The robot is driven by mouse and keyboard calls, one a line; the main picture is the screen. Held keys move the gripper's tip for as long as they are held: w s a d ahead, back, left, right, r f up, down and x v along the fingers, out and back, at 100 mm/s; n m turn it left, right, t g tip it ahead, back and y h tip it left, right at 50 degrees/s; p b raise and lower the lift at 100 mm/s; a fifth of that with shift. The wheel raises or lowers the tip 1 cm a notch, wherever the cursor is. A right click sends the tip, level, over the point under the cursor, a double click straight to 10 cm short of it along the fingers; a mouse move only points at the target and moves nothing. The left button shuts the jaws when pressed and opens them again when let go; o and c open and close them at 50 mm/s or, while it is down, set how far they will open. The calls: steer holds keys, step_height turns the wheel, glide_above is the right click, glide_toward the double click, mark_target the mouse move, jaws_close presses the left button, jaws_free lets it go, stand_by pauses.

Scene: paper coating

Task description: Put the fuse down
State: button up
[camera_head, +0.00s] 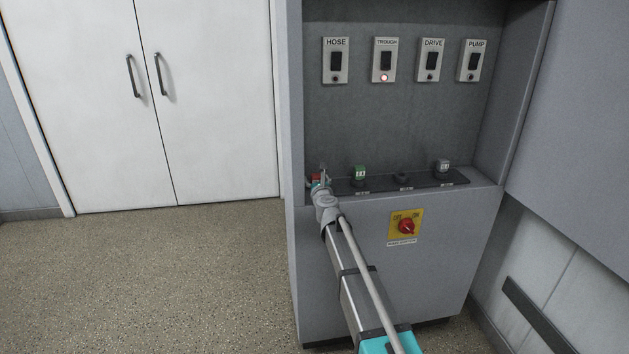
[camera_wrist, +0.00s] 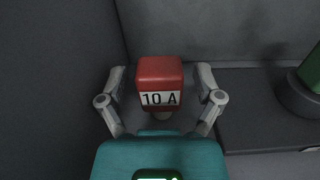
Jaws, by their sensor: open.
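A red fuse (camera_wrist: 160,75) with a white "10 A" label sits between the fingers of my gripper (camera_wrist: 160,84) in the wrist view. The fingers are open, with a small gap on each side of the fuse. The fuse appears to rest on the grey ledge (camera_wrist: 236,128), left of the dark socket strip; its underside is mostly hidden.
A red rotary switch (camera_head: 406,226) is on the cabinet front. The cabinet's side wall is close left.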

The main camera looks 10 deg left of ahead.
steer(key=shift+r, duration=0.15)
steer(key=shift+s, duration=0.25)
steer(key=v, duration=1.1)
steer(key=shift+s, duration=0.25)
steer(key=shift+d, duration=0.15)
steer(key=s+d+f+n+g+y, duration=0.1)
steer(key=s+d+f+n+g, duration=0.45)
steer(key=n, duration=0.65)
steer(key=s+d+f+n+g+y, duration=0.1)
steer(key=s+d+f+n+g, duration=0.1)
steer(key=s+f+n+g, duration=0.6)
steer(key=s+d+f+n+g+h, duration=0.2)
steer(key=s+d+n+h, duration=0.1)
steer(key=s+d+n, duration=0.3)
steer(key=s+d+f+n+g+h, duration=0.2)
steer(key=s+d+n, duration=0.4)
steer(key=s+d, duration=0.4)
steer(key=shift+s+f+n+h, duration=0.2)
steer(key=shift+f+n+h, duration=0.25)
steer(key=shift+h, duration=0.55)
